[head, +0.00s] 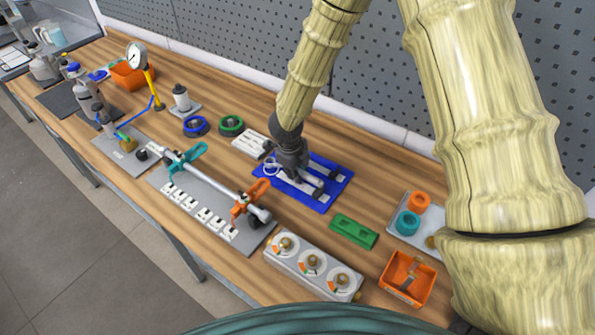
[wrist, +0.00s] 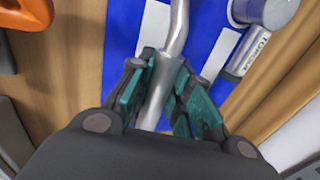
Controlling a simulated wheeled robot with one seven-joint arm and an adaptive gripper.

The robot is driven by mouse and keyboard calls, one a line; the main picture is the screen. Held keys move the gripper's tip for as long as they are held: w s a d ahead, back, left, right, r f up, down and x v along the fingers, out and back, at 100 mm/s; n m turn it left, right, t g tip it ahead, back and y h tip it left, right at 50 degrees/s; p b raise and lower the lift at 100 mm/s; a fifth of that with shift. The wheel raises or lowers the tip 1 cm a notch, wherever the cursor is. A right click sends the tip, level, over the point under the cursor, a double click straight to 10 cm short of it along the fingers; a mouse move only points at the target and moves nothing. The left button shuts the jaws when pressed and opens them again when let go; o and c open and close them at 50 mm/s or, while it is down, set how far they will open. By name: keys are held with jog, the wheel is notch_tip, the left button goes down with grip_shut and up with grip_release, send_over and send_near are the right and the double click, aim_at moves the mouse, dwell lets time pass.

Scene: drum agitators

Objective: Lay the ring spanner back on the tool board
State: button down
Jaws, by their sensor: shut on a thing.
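My gripper (head: 291,160) is over the blue tool board (head: 325,204) near the middle of the bench in the head view. In the wrist view my gripper (wrist: 160,100) is shut on the metal shank of the ring spanner (wrist: 178,32). In the head view the spanner's ring end (head: 270,170) shows just left of the gripper. The blue board with white outlines also shows beneath it in the wrist view (wrist: 122,32). Another tool with a grey cylindrical head lies on the right of the board. Whether the spanner touches the board I cannot tell.
A pipe assembly with teal and orange handles (head: 215,185) stands left of the board. A green block (head: 353,231), a three-dial box (head: 312,262) and an orange bin (head: 407,278) are in front and right. A perforated wall panel (head: 230,45) stands behind.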

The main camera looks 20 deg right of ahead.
jog(key=shift+f, duration=0.45)
dwell(0.3)
jog(key=c, duration=1.2)
grip_release()
jog(key=shift+c, duration=0.2)
notch_tip(320, 180, up, 12)
jog(key=s+a, duration=0.1)
jog(key=a, duration=0.1)
jog(key=shift+s, duration=0.3)
